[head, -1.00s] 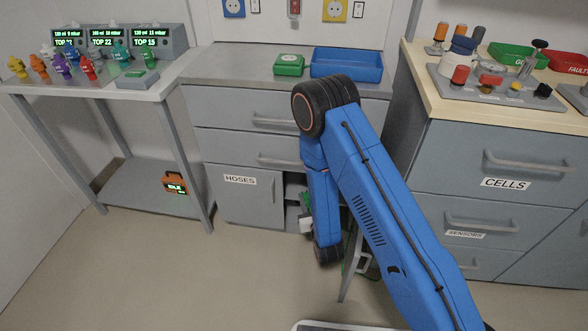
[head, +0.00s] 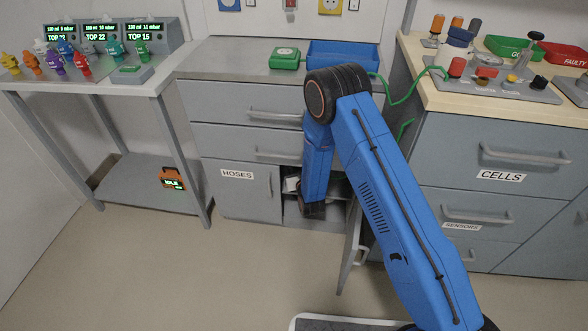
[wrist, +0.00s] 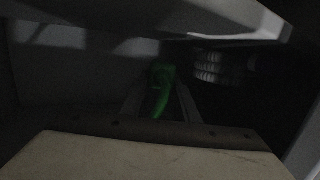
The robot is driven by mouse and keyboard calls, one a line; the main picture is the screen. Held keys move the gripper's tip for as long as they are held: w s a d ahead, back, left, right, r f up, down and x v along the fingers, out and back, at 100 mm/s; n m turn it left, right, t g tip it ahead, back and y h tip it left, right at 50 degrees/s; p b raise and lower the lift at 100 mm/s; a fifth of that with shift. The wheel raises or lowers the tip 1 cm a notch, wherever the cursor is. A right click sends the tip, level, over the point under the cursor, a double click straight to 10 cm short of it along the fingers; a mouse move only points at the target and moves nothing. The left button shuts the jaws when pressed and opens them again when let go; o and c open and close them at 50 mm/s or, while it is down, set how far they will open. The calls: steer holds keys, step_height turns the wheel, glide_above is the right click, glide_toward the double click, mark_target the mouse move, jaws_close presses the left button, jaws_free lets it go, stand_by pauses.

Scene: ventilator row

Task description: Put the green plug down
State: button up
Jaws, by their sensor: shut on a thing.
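The green plug (wrist: 162,78) shows in the dark wrist view between the fingers of my gripper (wrist: 160,106), which is shut on it. A green lead or tail curves down from it toward the camera. In the head view my wrist reaches into the open lower compartment (head: 322,219) of the HOSES cabinet; the fingers and the plug are hidden there. A green cable (head: 405,94) loops from behind my arm up to the right counter. Whether the plug touches a surface cannot be told.
Pale ribbed coils (wrist: 210,68) lie at the right inside the dark compartment. The cabinet door (head: 351,238) stands open to the right of my wrist. A green box (head: 285,58) and a blue tray (head: 343,50) are on the counter above.

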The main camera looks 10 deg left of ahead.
mark_target(294, 168)
steer(key=shift+w+a, duration=0.1)
steer(key=shift+w, duration=0.2)
steer(key=shift+w+f, duration=0.1)
steer(key=shift+f, duration=1.65)
steer(key=shift+f, duration=0.1)
steer(key=o, duration=1.2)
steer(key=shift+c, duration=0.2)
steer(key=v, duration=1.2)
